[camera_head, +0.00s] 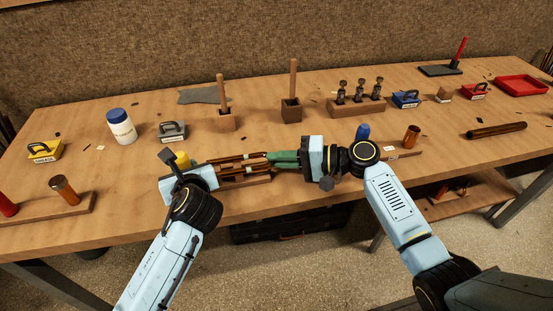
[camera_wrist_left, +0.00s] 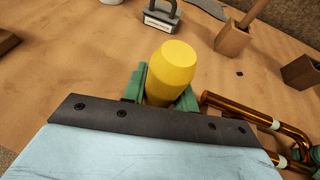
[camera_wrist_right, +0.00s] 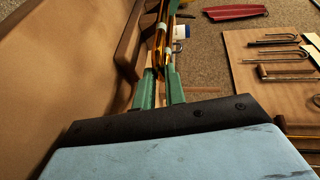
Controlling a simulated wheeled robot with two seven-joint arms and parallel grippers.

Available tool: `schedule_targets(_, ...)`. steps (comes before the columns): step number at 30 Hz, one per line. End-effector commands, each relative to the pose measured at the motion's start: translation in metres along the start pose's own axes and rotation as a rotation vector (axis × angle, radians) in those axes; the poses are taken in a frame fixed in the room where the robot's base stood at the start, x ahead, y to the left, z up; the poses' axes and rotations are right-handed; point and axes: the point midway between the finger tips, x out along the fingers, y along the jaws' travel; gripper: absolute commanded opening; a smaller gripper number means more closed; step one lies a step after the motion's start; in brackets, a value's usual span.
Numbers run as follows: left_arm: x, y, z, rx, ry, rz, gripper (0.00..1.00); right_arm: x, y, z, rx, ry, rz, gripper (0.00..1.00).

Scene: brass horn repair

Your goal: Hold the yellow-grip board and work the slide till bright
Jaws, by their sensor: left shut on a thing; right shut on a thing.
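The board (camera_head: 246,182) lies near the table's front edge, with its yellow grip (camera_head: 181,159) upright at its left end. My left gripper (camera_wrist_left: 162,88) is shut around the yellow grip, green fingers on either side; its body hides part of the grip in the head view. The slide (camera_head: 238,162), coppery brown tubes with pale bands, lies along the board and also shows in the left wrist view (camera_wrist_left: 243,111). My right gripper (camera_head: 283,159) is shut on the slide's right end. In the right wrist view the tubes (camera_wrist_right: 162,45) run away from its fingers.
Behind stand a white jar (camera_head: 121,126), a grey block (camera_head: 172,131), wooden holders (camera_head: 226,120) with upright handles and a valve rack (camera_head: 357,106). A yellow block (camera_head: 45,151) is at left, a red tray (camera_head: 521,86) at far right.

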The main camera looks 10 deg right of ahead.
Motion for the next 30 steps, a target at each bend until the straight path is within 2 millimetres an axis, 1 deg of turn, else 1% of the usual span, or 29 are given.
schedule_targets(1,0.000,0.000,0.000,-0.001,-0.001,0.001,0.06,-0.009,0.003,-0.004,0.001,0.003,0.005,0.00)
schedule_targets(5,0.000,0.001,0.000,-0.001,-0.001,0.001,0.06,-0.026,0.006,-0.011,0.000,0.003,0.004,0.00)
schedule_targets(13,0.000,0.001,0.000,-0.001,-0.001,0.001,0.06,-0.027,0.006,-0.011,0.000,0.001,0.002,0.00)
schedule_targets(14,0.000,0.001,0.000,-0.001,-0.001,0.001,0.06,-0.027,0.006,-0.011,0.000,0.001,0.002,0.15)
schedule_targets(18,0.000,0.001,0.000,0.000,-0.001,0.001,0.06,-0.027,0.006,-0.011,0.000,0.001,0.002,0.33)
schedule_targets(19,0.000,0.001,0.000,0.000,-0.001,0.001,0.06,-0.027,0.006,-0.011,-0.001,0.001,0.001,0.35)
schedule_targets(26,0.000,0.001,0.000,0.000,-0.001,0.001,0.06,-0.027,0.006,-0.011,-0.001,0.000,0.001,0.35)
schedule_targets(30,0.000,0.001,0.000,0.000,-0.001,0.001,0.06,-0.035,0.006,-0.011,-0.001,0.002,0.002,0.35)
